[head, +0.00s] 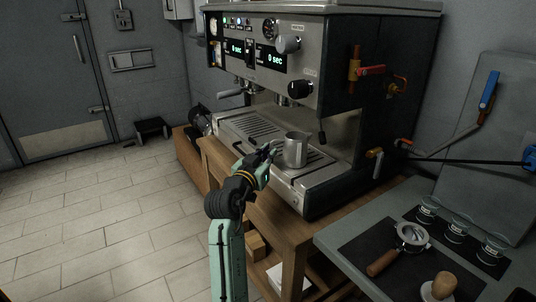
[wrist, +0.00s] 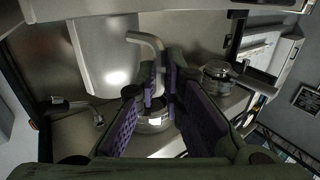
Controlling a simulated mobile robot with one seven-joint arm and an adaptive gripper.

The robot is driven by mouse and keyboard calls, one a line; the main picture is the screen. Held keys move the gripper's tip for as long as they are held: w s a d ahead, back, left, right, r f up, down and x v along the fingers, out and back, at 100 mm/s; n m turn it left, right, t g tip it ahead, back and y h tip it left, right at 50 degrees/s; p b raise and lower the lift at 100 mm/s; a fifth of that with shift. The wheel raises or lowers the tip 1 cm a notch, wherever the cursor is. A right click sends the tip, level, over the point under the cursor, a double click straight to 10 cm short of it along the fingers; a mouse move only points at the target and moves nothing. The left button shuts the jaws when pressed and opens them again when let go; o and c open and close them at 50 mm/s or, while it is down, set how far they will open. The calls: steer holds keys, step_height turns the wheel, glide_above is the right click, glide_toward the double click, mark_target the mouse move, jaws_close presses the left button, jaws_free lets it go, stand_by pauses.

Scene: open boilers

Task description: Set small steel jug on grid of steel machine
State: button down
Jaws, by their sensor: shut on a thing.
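The small steel jug (head: 295,150) is upright over the right part of the grid (head: 248,133) of the steel machine (head: 265,65). I cannot tell whether its base touches the grid. My gripper (head: 270,151) is at the jug's left side. In the wrist view, the jug body (wrist: 103,50) is at upper left, and its bent handle (wrist: 150,47) runs down between the purple pads of my gripper (wrist: 163,92). My gripper is shut on this handle. The fingers hide the handle's lower end.
A grey side table (head: 345,236) at right holds a portafilter (head: 411,235), a wooden-topped tamper (head: 443,285) and several small glasses (head: 459,227). A steam wand (head: 322,128) hangs right of the jug. The grid left of the jug is clear.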

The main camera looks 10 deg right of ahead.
steer(key=shift+f, duration=0.15)
steer(key=c, duration=1.6)
jaws_free()
steer(key=shift+c, duration=0.2)
steer(key=v, duration=1.2)
